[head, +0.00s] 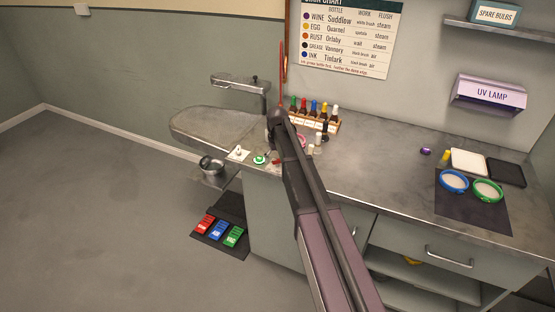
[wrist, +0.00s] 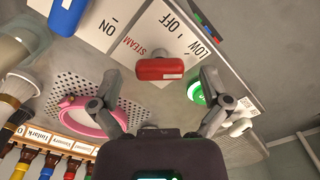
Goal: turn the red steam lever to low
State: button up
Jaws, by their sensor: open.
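In the wrist view the red steam lever (wrist: 160,69) lies across the picture, at the edge of a white plate (wrist: 175,38) lettered STEAM, OFF and LOW. I cannot tell which mark it points to. My gripper (wrist: 160,78) is open, one finger left and one right of the lever. The fingers appear apart from it. In the head view my arm reaches over the counter's left part, and the gripper end (head: 277,118) is dark and small there.
A blue lever (wrist: 68,14) by an ON mark is at the upper left of the wrist view. A pink ring (wrist: 92,117) is near the left finger, a green round thing (wrist: 196,93) near the right. A rack of bottles (head: 325,122) stands behind. The counter's middle (head: 375,165) is clear.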

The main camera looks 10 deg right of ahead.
aim_at(277, 160)
jog(key=shift+n, duration=0.3)
jog(key=n, duration=0.8)
jog(key=shift+r+p, duration=0.35)
jog(key=shift+r, duration=0.05)
notch_tip(277, 160, up, 13)
jog(key=p, duration=1.3)
jog(key=s+f+m+b, duration=0.3)
jog(key=s+f+b, duration=0.1)
jog(key=s, duration=0.6)
jog(key=s+f+m+b, duration=0.4)
jog(key=s+f+b, duration=0.1)
jog(key=s, duration=0.5)
jog(key=s+f+m+b, duration=0.3)
jog(key=s+f+b, duration=0.2)
jog(key=s, duration=0.5)
jog(key=shift+s+m, duration=0.3)
jog(key=shift+s, duration=0.05)
jog(key=shift+s, duration=0.1)
